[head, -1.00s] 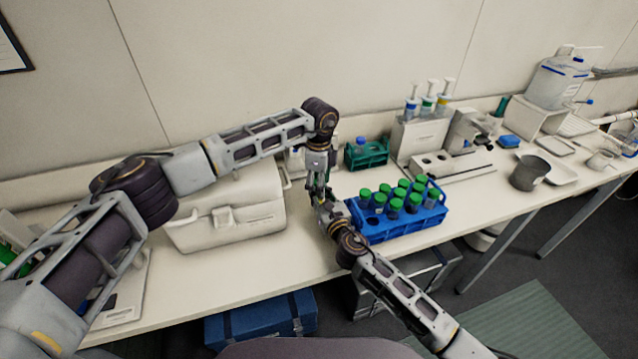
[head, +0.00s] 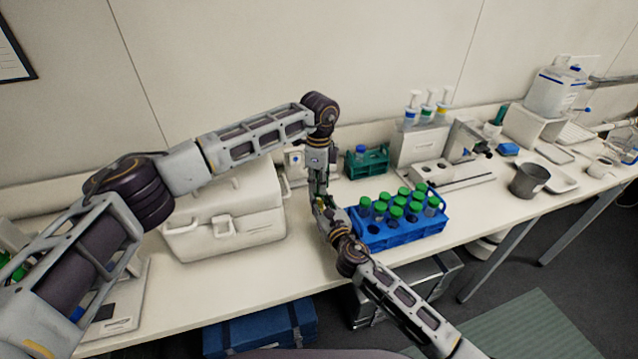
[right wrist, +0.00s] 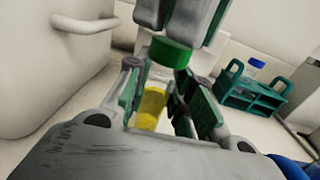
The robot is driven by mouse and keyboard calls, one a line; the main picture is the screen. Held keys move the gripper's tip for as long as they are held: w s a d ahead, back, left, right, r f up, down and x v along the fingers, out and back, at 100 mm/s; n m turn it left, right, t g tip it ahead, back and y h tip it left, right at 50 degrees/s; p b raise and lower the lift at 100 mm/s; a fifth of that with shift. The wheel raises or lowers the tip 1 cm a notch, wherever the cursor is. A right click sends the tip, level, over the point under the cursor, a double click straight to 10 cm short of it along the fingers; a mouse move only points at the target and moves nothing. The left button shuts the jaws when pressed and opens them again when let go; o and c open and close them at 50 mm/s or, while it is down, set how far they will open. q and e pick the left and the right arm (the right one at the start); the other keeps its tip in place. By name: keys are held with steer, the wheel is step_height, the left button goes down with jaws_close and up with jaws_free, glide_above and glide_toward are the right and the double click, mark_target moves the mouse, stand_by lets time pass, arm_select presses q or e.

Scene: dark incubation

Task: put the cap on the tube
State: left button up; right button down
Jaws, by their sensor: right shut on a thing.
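The tube (right wrist: 150,108), clear with yellow contents, stands between the fingers of my right gripper (right wrist: 158,100) in the right wrist view. My right gripper is shut on it, above the bench left of the blue rack. The green cap (right wrist: 171,53) is right above the tube's top, close to in line with it. I cannot tell whether the cap touches the tube or is seated. My left gripper (head: 318,186) points down from above, its fingertips at the cap's top. Whether its fingers are closed on the cap is unclear.
The blue rack (head: 405,238) with several green-capped tubes is just right of my right gripper. A green rack (head: 367,163) with a blue-capped bottle stands behind. A white box (head: 225,222) is close on the left. The front bench strip is clear.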

arm_select(q)
steer(key=shift+f, duration=0.55)
arm_select(e)
steer(key=shift+r, duration=0.1)
stand_by(0.5)
arm_select(q)
steer(key=shift+r, duration=0.1)
steer(key=shift+r, duration=1.95)
arm_select(e)
steer(key=c, duration=1.1)
jaws_free()
steer(key=shift+c, duration=0.2)
steer(key=shift+s, duration=0.15)
steer(key=shift+v, duration=5.9)
